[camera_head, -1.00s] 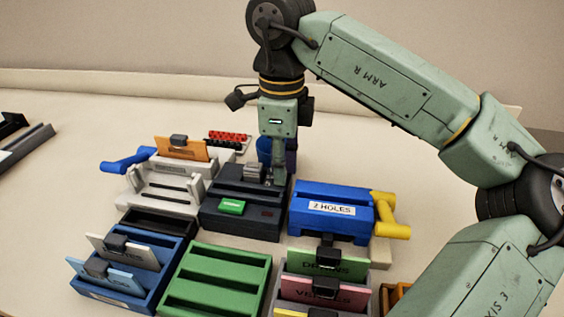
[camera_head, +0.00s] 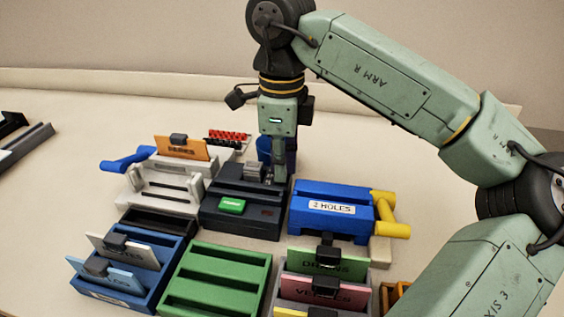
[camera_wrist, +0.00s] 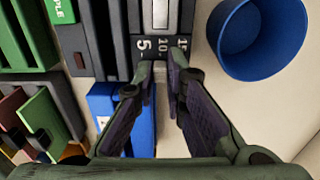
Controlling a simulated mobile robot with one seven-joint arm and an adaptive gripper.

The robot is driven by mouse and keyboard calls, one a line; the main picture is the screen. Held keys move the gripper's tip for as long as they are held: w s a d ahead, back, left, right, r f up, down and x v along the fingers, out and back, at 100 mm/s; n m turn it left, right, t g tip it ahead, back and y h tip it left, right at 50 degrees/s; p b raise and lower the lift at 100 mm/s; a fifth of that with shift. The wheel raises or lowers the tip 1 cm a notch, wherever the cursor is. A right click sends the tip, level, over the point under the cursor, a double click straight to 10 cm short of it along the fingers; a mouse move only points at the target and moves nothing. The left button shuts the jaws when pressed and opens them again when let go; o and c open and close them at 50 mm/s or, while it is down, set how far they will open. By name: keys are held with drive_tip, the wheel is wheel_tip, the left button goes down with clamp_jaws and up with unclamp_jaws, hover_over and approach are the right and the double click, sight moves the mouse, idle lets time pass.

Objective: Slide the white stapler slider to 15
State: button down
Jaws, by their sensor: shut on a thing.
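The stapler (camera_head: 240,217) is a black block with a green button, standing in the middle of the table. In the wrist view its end (camera_wrist: 138,20) carries a scale marked 5, 10 and 15 (camera_wrist: 182,42) beside a pale metal strip. My gripper (camera_wrist: 161,65) points down at this end, fingertips just beside the numbers, around the 10 to 15 side. The fingers are close together and closed on the slider. The white slider itself is mostly hidden between the fingertips, so its exact mark cannot be read. In the head view my gripper (camera_head: 278,172) is at the stapler's back right.
A blue cup (camera_wrist: 262,38) stands close beside the fingers. A blue hole punch (camera_head: 331,208) with a yellow handle stands right of the stapler, and a white punch (camera_head: 165,190) stands left. Green (camera_head: 215,278) and blue racks (camera_head: 125,290) stand in front.

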drive_tip(key=shift+w+d+r, duration=0.1)
drive_tip(key=shift+w+d, duration=0.1)
drive_tip(key=shift+w, duration=0.85)
drive_tip(key=c, duration=1.9)
unclamp_jaws()
drive_tip(key=shift+w, duration=0.1)
wheel_tip(320, 180, up, 12)
drive_tip(key=shift+f, duration=0.1)
